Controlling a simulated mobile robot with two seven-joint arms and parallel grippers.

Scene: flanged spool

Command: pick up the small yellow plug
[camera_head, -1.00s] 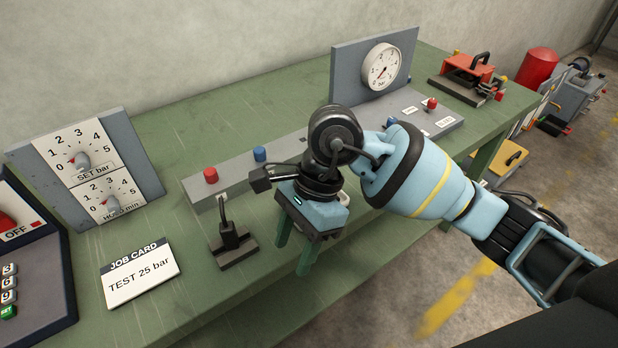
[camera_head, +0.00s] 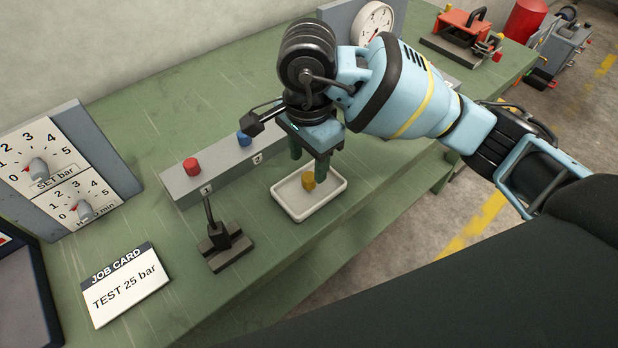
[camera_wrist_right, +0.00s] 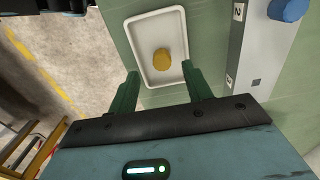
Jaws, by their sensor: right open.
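The small yellow plug (camera_head: 308,182) sits in a shallow white tray (camera_head: 288,207) on the green bench. In the right wrist view the plug (camera_wrist_right: 162,60) lies near the middle of the tray (camera_wrist_right: 137,27). My right gripper (camera_head: 309,170) is open and empty, fingers pointing down, close to the plug in the head view. In the wrist view its green fingertips (camera_wrist_right: 160,80) are spread wider than the plug, which shows beyond them and between their lines. I cannot tell the exact height gap. My left gripper is not in view.
A grey block with a red knob (camera_head: 192,167) and a blue knob (camera_head: 244,138) stands behind the tray. A black lever on a base (camera_head: 228,245) stands left of the tray. The job card (camera_head: 125,285) lies at the left. The bench's front edge is near the tray.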

